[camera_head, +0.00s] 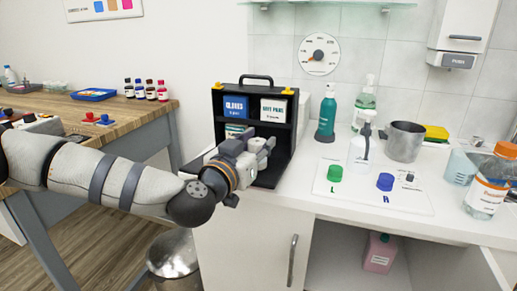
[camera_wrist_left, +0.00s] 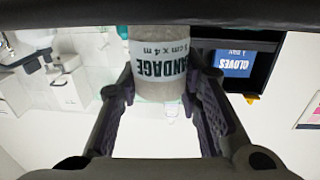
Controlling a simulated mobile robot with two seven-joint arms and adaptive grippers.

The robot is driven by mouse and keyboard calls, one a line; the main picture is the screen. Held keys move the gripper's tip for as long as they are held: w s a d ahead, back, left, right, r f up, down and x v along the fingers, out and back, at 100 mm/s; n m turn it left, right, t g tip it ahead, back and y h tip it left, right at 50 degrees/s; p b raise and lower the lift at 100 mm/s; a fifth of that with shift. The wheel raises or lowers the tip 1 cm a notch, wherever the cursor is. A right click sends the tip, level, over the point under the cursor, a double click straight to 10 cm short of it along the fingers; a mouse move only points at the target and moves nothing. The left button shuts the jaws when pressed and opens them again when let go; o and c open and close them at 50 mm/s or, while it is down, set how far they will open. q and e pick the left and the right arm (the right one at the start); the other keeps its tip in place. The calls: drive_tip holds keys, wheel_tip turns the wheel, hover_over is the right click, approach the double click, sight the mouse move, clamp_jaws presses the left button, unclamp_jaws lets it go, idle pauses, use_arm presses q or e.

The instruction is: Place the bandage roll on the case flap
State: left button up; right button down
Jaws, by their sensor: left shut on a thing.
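The bandage roll (camera_wrist_left: 160,68), a pale grey cylinder with a white "BANDAGE 5 cm x 4 m" label, is between the two fingers of my left gripper in the left wrist view. My left gripper (camera_head: 262,147) is shut on it, in front of the black case (camera_head: 293,125) in the head view. There the roll is not clearly made out behind the fingers. The case stands open on the white counter, its dark flap (camera_head: 271,178) lying flat in front. My gripper is above the flap and covers part of it. My right gripper is not in view.
The case holds a blue gloves box (camera_head: 236,106) and a white box (camera_head: 273,110). To its right stand a green bottle (camera_head: 326,115), a clear pump bottle (camera_head: 359,148) and a steel cup (camera_head: 405,142). A white board (camera_head: 350,199) with coloured caps lies in front of them.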

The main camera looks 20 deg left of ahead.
use_arm(q)
drive_tip(key=shift+f, duration=0.85)
drive_tip(key=o, duration=0.9)
drive_tip(key=shift+r, duration=0.15)
